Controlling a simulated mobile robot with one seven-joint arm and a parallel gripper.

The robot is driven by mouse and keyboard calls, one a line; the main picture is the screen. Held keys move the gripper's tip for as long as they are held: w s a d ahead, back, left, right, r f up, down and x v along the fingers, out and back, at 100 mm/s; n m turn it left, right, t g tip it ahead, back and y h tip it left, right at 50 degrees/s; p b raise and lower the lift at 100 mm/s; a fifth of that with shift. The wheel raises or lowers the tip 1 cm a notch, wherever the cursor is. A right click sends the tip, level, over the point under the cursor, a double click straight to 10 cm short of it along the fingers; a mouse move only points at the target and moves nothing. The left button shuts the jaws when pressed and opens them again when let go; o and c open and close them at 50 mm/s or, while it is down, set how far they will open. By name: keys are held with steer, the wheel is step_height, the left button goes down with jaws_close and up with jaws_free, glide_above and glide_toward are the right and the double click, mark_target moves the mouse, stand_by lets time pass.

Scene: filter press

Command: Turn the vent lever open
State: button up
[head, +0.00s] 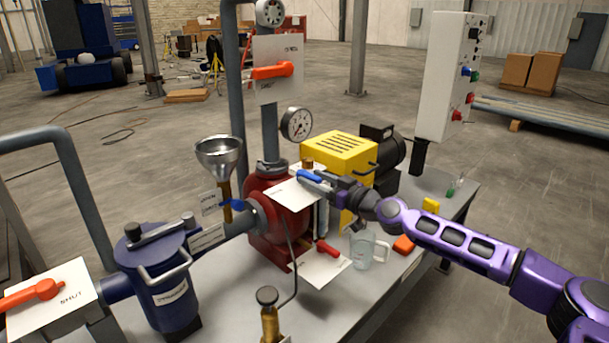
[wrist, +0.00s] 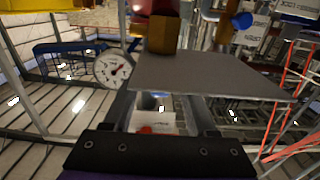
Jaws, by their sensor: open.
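A blue lever (head: 309,176) shows above the red pump, by a small brass fitting (head: 307,163) and a pale plate (head: 292,193). I cannot read the plate's markings. My gripper (head: 322,184) is open, its fingertips close beside the blue lever at the plate. Contact cannot be told. In the wrist view the fingers (wrist: 163,108) reach toward the edge of the grey plate (wrist: 205,75), with the brass block (wrist: 163,36) beyond. No lever shows between the fingers there; the plate hides part of that space.
A second blue lever (head: 233,204) sits under the metal funnel (head: 219,155). The pressure gauge (head: 297,124), yellow motor guard (head: 340,153) and red pump (head: 272,205) crowd round the gripper. A clear jug (head: 362,249) and orange block (head: 403,244) stand below my arm.

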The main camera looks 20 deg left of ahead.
mark_target(305, 172)
steer(key=shift+x, duration=1.95)
jaws_close()
